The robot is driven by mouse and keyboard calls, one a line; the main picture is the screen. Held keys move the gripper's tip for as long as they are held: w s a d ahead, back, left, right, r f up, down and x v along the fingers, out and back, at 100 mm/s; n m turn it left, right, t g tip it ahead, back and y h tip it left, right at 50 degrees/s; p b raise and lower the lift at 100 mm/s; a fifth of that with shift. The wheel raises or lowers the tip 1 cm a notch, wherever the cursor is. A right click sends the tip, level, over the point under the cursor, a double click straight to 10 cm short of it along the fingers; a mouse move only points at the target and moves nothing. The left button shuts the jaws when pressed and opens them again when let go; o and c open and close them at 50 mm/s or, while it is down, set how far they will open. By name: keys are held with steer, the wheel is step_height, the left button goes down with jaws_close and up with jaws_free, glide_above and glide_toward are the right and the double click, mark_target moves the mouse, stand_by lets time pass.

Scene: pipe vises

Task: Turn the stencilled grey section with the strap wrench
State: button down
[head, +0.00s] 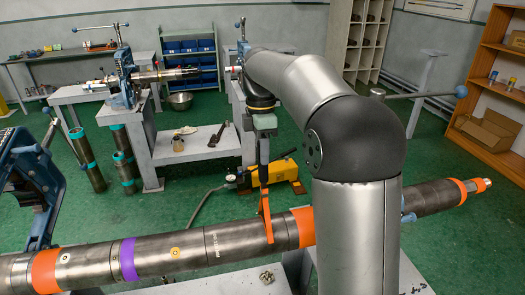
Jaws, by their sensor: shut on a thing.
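A long dark grey pipe string (160,252) lies across the foreground, banded in orange and purple. Its grey section with small pale stencilled marks (215,246) lies left of an orange band (301,227). My gripper (264,152) points down above this section, shut on the upper end of the strap wrench. The orange strap wrench (266,212) hangs down to the pipe, its lower part crossing the front of the grey section right of the stencil. Whether the strap passes fully around behind the pipe is hidden. My arm covers part of the pipe to the right.
A blue pipe vise (38,180) stands at the left end of the pipe. A yellow pump unit (262,172) sits on the green floor behind. A bench (180,150) with another vise and pipe stands farther back. Wooden shelves (490,90) are at right.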

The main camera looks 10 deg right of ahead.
steer(key=shift+s+f, duration=0.1)
steer(key=shift+f, duration=0.25)
steer(key=shift+t, duration=0.9)
steer(key=shift+s+r+b, duration=0.15)
steer(key=shift+s+b, duration=2.1)
steer(key=shift+b, duration=0.85)
steer(key=shift+t, duration=0.9)
steer(key=shift+s+f+b, duration=0.2)
steer(key=shift+s+b, duration=2.05)
steer(key=shift+b, duration=0.75)
